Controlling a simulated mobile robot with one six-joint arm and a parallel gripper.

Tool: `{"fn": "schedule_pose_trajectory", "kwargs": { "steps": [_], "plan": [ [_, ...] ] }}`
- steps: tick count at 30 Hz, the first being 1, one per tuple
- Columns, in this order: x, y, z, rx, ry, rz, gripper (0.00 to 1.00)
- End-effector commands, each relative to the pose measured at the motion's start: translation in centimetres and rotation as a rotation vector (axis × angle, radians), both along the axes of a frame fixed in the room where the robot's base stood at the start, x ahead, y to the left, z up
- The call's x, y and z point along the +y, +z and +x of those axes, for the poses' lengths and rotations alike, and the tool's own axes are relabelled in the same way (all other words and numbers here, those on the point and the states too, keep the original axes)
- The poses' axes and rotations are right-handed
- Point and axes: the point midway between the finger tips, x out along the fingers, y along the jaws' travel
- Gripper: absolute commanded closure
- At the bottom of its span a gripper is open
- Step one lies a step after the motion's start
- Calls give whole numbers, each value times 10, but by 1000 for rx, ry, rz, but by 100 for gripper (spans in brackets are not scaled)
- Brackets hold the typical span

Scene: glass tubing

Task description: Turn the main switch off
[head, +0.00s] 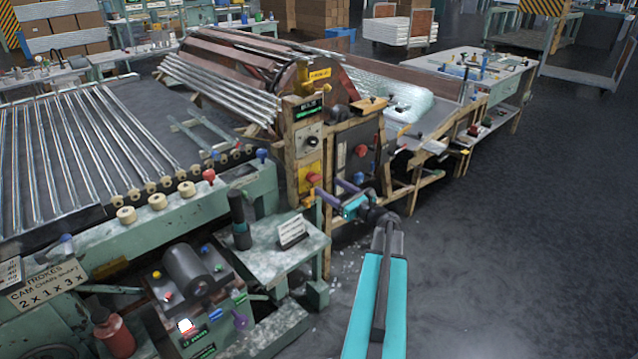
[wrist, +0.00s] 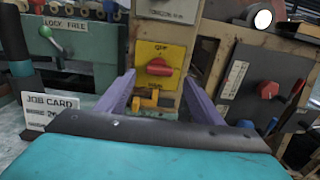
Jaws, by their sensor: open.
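The main switch is a red rotary handle (wrist: 159,69) on a yellow plate (wrist: 160,52) on a post, framed between my fingers in the wrist view. Its handle looks roughly horizontal. The plate's small lettering is hard to read. In the head view, the red handle (head: 313,177) shows on the post, left of my arm. My gripper (head: 328,190) has purple fingers and is open and empty, pointing at the plate. In the wrist view, the fingers of my gripper (wrist: 159,76) stand left and right of the handle, apart from it as far as I can tell.
A yellow-orange bracket (wrist: 155,99) juts out below the switch. A dark panel with a red knob (wrist: 269,90) and a lever stands to the right. A job card (wrist: 52,112) stands at left on a small green table (head: 270,250). Open floor lies right of my arm.

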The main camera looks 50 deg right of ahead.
Motion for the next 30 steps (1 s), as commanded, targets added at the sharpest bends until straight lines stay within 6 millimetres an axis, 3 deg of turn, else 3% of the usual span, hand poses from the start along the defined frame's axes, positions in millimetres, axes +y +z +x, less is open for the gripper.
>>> {"fn": "schedule_pose_trajectory", "kwargs": {
  "steps": [6,12,25,30],
  "plan": [
    [-3,0,31,0,2,-1,39],
    [-4,0,48,0,0,0,39],
    [-4,0,53,0,-1,0,39],
    [-4,0,53,0,-1,0,66]
  ]
}}
